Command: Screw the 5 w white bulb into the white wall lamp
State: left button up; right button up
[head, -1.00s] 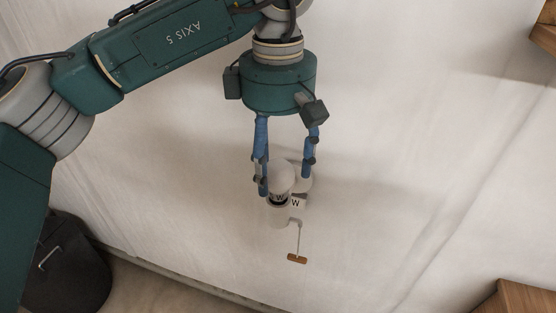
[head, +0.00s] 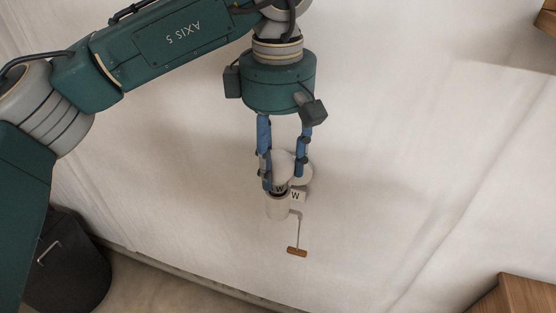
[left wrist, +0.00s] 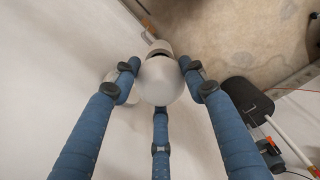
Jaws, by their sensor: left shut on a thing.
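The white round bulb (head: 283,167) has a dark "W" marking near its lower end. It stands directly over the cup-shaped socket of the white wall lamp (head: 278,208); I cannot tell how deep its base sits. My left gripper (head: 281,179) points down with its blue fingers shut around the bulb. In the left wrist view the bulb (left wrist: 160,82) sits between three blue fingers, with the lamp's rim (left wrist: 159,47) partly hidden behind it. My right gripper is in no view.
A small "W" label (head: 297,196) shows beside the socket. A thin pull with a wooden end (head: 297,252) hangs below the lamp. A black bin (head: 67,266) stands lower left, and wooden furniture (head: 522,297) is lower right. The pale wall around the lamp is clear.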

pick_arm(q)
jog(key=m+p, duration=0.1)
jog(key=m, duration=0.3)
jog(key=shift+s+r, duration=0.1)
jog(key=m+p, duration=0.1)
jog(key=m, duration=0.4)
jog(key=shift+m+p, duration=0.3)
jog(key=shift+m, duration=0.9)
jog(key=m+p, duration=0.1)
jog(key=m, duration=1)
jog(key=shift+a, duration=0.1)
jog(key=o, duration=1.1)
jog(key=shift+c, duration=0.2)
